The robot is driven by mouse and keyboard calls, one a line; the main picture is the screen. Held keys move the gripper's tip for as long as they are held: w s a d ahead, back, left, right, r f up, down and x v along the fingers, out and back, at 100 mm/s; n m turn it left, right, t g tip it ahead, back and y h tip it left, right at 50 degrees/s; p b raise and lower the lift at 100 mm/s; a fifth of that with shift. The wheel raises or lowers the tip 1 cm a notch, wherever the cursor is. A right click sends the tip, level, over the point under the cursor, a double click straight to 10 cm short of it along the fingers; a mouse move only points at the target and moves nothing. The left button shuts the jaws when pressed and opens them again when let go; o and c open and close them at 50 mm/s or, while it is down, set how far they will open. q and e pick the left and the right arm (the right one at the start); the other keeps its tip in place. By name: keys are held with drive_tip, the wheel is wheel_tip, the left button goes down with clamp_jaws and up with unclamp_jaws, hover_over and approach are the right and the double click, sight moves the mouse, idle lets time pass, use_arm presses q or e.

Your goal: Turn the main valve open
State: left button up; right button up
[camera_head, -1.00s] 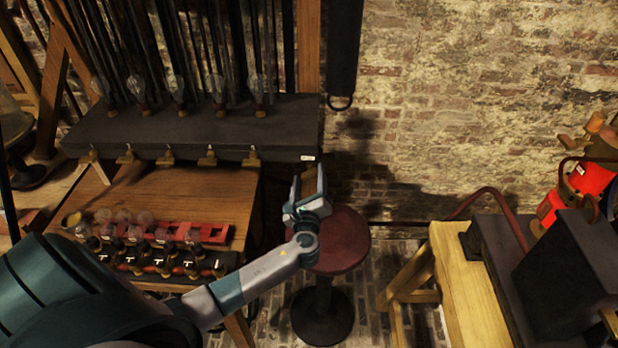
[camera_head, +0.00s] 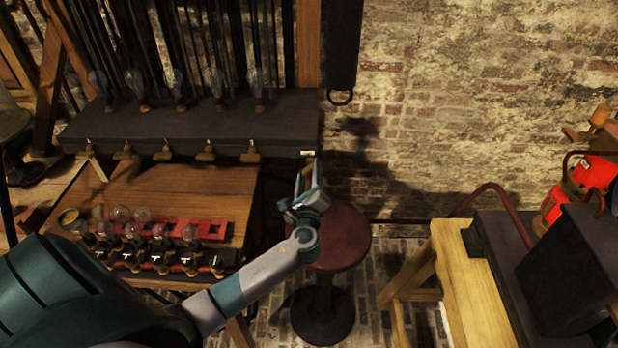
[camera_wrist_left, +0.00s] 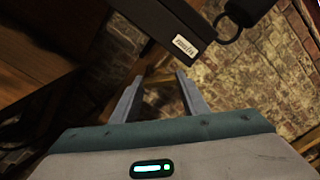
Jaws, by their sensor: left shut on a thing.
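A long black box (camera_head: 190,130) with a small white label at its right end is at the upper left in the head view; its labelled end also shows in the left wrist view (camera_wrist_left: 165,30). My left gripper (camera_head: 307,168) is just below and at that end. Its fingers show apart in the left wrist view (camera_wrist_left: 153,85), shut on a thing. A tan piece (camera_wrist_left: 157,72), perhaps the main valve's handle, shows near the fingertips; its shape and turn are unclear. My right gripper is not in view.
Several brass taps (camera_head: 205,152) line the box's front. A round red stool (camera_head: 345,240) is beneath my left gripper. A wooden bench (camera_head: 460,285) with black boxes stands right.

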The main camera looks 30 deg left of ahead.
use_arm(q)
drive_tip(key=n+b, duration=0.7)
drive_tip(key=n, duration=0.1)
drive_tip(key=shift+f+n, duration=0.15)
drive_tip(key=shift+n, duration=0.25)
idle(0.3)
drive_tip(key=o, duration=1.1)
drive_tip(key=shift+c, duration=0.2)
drive_tip(key=shift+r, duration=0.25)
